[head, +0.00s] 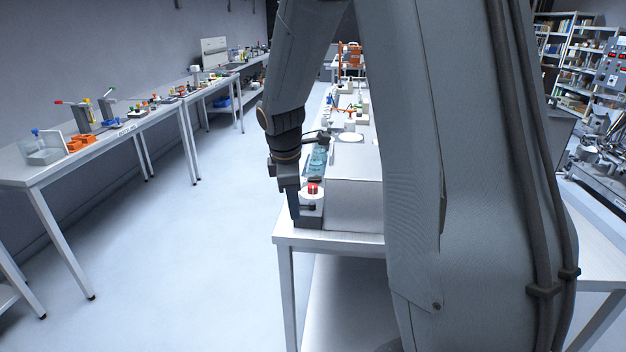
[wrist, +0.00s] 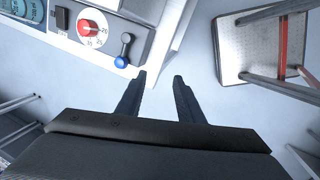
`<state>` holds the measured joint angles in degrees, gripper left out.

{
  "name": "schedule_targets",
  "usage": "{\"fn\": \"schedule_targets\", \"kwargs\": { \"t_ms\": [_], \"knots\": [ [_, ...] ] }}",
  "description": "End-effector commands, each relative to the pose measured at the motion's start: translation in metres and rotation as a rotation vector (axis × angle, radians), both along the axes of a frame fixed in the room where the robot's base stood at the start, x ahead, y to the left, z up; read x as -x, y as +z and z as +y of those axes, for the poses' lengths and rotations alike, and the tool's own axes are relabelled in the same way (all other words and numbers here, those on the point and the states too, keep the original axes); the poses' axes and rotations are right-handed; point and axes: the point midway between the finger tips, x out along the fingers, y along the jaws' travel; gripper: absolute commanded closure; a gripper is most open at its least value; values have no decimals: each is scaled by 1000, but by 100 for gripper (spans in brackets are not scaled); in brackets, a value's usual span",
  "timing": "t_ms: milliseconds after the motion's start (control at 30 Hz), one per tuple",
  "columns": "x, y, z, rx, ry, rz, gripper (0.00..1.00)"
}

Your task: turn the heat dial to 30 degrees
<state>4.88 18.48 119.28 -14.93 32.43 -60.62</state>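The heat dial (wrist: 90,27) has a red knob on a white round scale with numbers; 20 and 25 are readable in the wrist view, at the upper left. In the head view the red dial (head: 313,188) shows on the device near the table's front corner. My gripper (wrist: 159,76) is open and empty, with its two fingers apart over the floor, to the lower right of the dial. It also shows in the head view (head: 294,215), hanging beside the device. The exact pointer setting is too small to read.
Beside the dial are a lever with a blue knob (wrist: 121,61), a dark switch (wrist: 62,18) and a teal display (wrist: 22,12). A stool-like seat (wrist: 262,45) with a red strip stands at the upper right. A long bench (head: 90,143) with several devices runs along the left wall.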

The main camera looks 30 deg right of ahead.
Motion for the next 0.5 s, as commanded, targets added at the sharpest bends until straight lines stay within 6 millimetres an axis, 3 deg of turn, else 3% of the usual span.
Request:
{"fn": "schedule_targets", "kwargs": {
  "t_ms": [33, 200, 333, 500],
  "knots": [
    [-21, 5, -14, 46, 124, 18, 66],
    [-79, 16, -57, 199, 528, 92, 66],
    [-107, 22, -80, 283, 742, 146, 66],
    [-123, 24, -96, 336, 877, 189, 66]
  ]
}}
